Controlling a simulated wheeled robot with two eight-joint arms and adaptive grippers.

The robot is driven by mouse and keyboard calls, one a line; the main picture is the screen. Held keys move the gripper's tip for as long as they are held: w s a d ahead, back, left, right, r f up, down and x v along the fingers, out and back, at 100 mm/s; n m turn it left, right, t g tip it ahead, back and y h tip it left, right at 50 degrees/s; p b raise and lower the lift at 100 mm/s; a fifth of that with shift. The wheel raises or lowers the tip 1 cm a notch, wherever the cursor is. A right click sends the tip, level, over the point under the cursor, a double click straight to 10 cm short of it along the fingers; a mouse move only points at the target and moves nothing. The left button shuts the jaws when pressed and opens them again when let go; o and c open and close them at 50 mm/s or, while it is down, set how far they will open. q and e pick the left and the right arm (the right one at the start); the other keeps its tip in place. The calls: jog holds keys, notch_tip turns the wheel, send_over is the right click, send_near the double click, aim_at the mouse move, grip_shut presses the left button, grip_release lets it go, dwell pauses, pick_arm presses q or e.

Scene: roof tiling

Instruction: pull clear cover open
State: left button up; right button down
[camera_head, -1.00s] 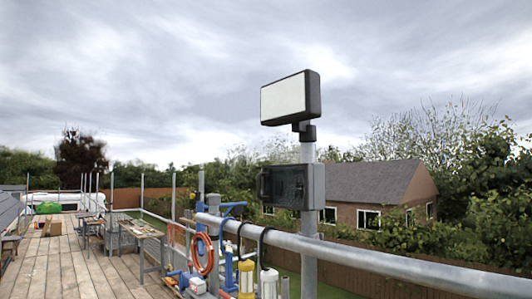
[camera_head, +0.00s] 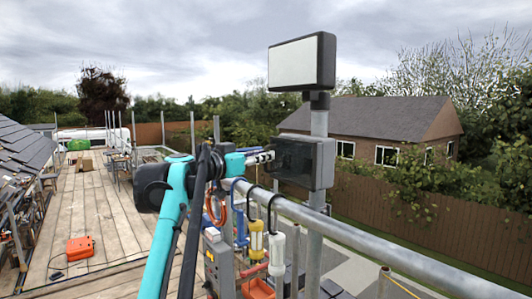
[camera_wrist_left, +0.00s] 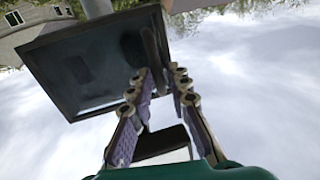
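The clear cover (camera_head: 291,158) is a dark see-through front on a grey box fixed to the metal post. It looks shut. In the left wrist view the cover (camera_wrist_left: 85,68) fills the upper left, with a dark upright handle (camera_wrist_left: 152,47) near its right edge. My left gripper (camera_head: 270,156) is at the left edge of the box, its arm rising from below. In the wrist view its two fingers (camera_wrist_left: 161,76) stand apart, their tips close to the handle. I cannot tell whether they touch it. My right gripper is out of view.
A white-faced lamp (camera_head: 297,64) sits above the box on the same post. A thick grey rail (camera_head: 370,235) runs below, with hanging tools and a yellow lamp (camera_head: 257,240). An orange case (camera_head: 80,248) lies on the plank deck (camera_head: 110,215). Open air surrounds the box.

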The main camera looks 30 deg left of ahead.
pick_arm(q)
jog(key=shift+w+d, duration=0.15)
jog(key=shift+w, duration=0.55)
jog(key=shift+s+r, duration=0.1)
grip_shut()
jog(key=shift+s, duration=0.1)
